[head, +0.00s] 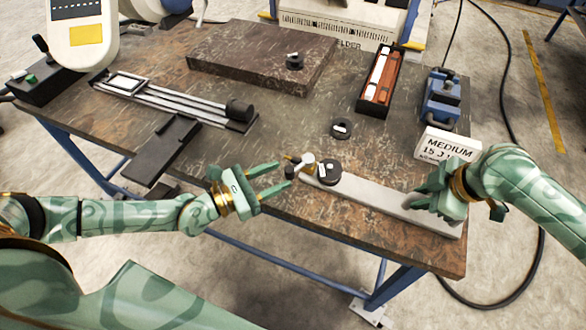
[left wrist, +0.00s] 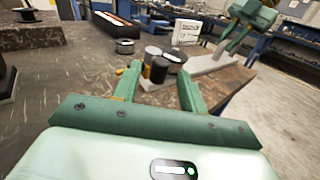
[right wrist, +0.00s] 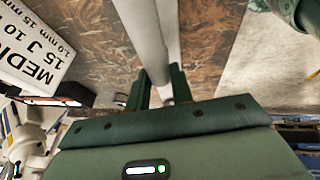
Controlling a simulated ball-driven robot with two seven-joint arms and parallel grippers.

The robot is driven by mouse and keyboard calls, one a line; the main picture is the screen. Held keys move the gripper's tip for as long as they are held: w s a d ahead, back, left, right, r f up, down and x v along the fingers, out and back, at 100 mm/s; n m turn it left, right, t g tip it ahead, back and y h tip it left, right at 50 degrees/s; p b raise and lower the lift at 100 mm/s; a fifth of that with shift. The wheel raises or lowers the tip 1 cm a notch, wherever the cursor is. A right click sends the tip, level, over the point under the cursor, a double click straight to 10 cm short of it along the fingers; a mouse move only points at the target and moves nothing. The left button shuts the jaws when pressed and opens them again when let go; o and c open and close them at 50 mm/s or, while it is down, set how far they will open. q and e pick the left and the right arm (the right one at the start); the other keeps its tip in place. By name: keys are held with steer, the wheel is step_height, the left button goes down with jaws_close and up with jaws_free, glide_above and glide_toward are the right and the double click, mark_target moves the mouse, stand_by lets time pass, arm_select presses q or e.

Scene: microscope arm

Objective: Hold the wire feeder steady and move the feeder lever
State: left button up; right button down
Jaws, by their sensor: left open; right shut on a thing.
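The wire feeder is a long grey bar (head: 385,200) on the front right of the table, with a black spool (head: 329,174), a pale cylinder (head: 307,160) and a small black knob (head: 290,172) around its left end. Which part is the feeder lever is hard to tell. My left gripper (head: 283,175) is open, with its fingertips close to the black knob. In the left wrist view the dark knob (left wrist: 160,70) appears between the open fingers; contact cannot be told. My right gripper (head: 420,200) is shut on the bar's right end; the bar also shows in the right wrist view (right wrist: 147,40).
A white sign (head: 447,148) and a blue device (head: 441,98) stand near the table's right edge. A black ring-shaped part (head: 341,128) lies behind the feeder. A dark stone slab (head: 260,55), a rail fixture (head: 175,105) and a long box (head: 380,80) are farther back.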

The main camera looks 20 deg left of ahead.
mark_target(290, 168)
arm_select(q)
steer(key=x, duration=0.4)
steer(key=shift+w+d, duration=0.1)
arm_select(e)
steer(key=shift+r, duration=0.1)
arm_select(q)
jaws_close()
